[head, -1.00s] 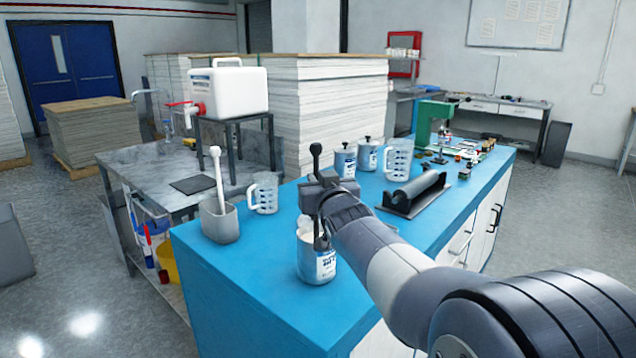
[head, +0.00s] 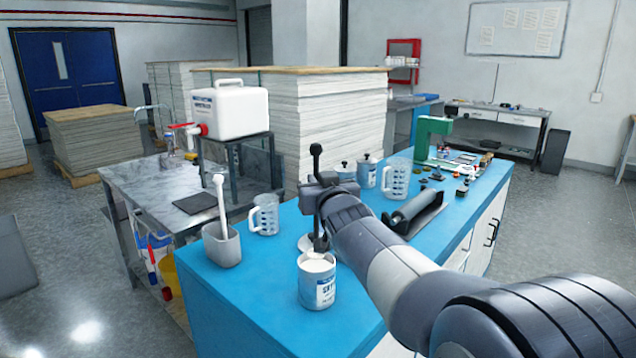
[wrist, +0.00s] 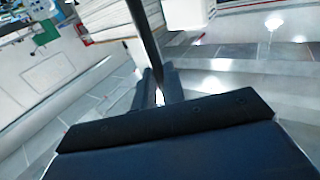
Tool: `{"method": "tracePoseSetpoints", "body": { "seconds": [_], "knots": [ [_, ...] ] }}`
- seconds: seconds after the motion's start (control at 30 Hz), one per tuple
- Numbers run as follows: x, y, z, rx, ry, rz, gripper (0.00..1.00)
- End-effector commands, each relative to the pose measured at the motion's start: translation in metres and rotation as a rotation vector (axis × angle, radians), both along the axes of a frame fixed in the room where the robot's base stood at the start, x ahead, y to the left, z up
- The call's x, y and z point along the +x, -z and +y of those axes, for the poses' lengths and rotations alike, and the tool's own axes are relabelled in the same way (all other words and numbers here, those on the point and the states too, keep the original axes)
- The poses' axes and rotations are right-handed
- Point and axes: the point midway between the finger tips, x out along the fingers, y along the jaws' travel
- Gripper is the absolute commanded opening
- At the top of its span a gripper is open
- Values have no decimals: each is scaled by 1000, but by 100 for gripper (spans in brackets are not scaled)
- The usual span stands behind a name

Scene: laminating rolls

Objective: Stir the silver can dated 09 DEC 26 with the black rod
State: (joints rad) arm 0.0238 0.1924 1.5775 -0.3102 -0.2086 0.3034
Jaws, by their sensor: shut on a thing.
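My gripper (head: 322,197) is shut on the black rod (head: 316,160), which stands upright with a round knob on top. The rod also shows in the wrist view (wrist: 143,35), between the fingers. An open can (head: 317,288) with white contents and a blue and white label stands on the blue counter, nearer the camera than the rod. The rod's lower end (head: 320,243) shows just behind and above the can's rim, apparently outside it. I cannot read a date on the label.
A pale disc (head: 304,243) lies behind the can. A grey holder (head: 222,246) with a white-handled tool and a clear jug (head: 265,216) stand left. Lidded cans (head: 367,172), another jug (head: 396,178) and a roller (head: 412,211) are behind my arm. The counter's front left is clear.

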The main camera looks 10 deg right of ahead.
Motion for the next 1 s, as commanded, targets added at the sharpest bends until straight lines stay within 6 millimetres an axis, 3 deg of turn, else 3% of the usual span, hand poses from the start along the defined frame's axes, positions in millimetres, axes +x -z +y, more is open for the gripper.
{"method": "tracePoseSetpoints", "body": {
  "seconds": [0.53,1.0],
  "knots": [
    [0,-2,0,1,0,-1,0],
    [0,-42,0,1,0,-1,0]
  ]
}}
